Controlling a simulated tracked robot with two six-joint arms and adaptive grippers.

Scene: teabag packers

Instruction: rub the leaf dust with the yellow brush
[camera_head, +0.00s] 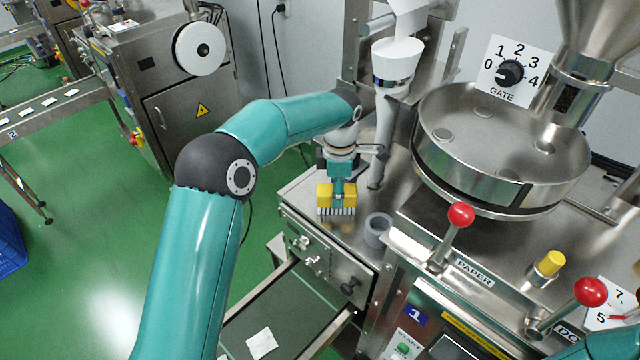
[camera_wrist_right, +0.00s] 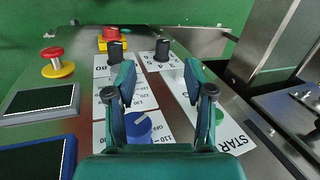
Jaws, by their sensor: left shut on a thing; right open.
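The yellow brush (camera_head: 336,198) is in the head view, on the steel top of the packing machine, bristles down. My left gripper (camera_head: 340,180) is shut on it from above. The bristles appear to touch or nearly touch the steel surface. A faint brownish patch, perhaps the leaf dust (camera_head: 345,224), shows beside the bristles; its extent is hard to tell. My right gripper (camera_wrist_right: 165,95) is open and empty in the right wrist view, above a control panel with knobs.
A grey ring (camera_head: 378,230) stands just right of the brush. The forming tube (camera_head: 384,140) rises behind it, and the round steel hopper dish (camera_head: 500,150) is at the right. Red-knobbed levers (camera_head: 461,215) stand in front. A blue knob (camera_wrist_right: 140,124) lies below my right gripper.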

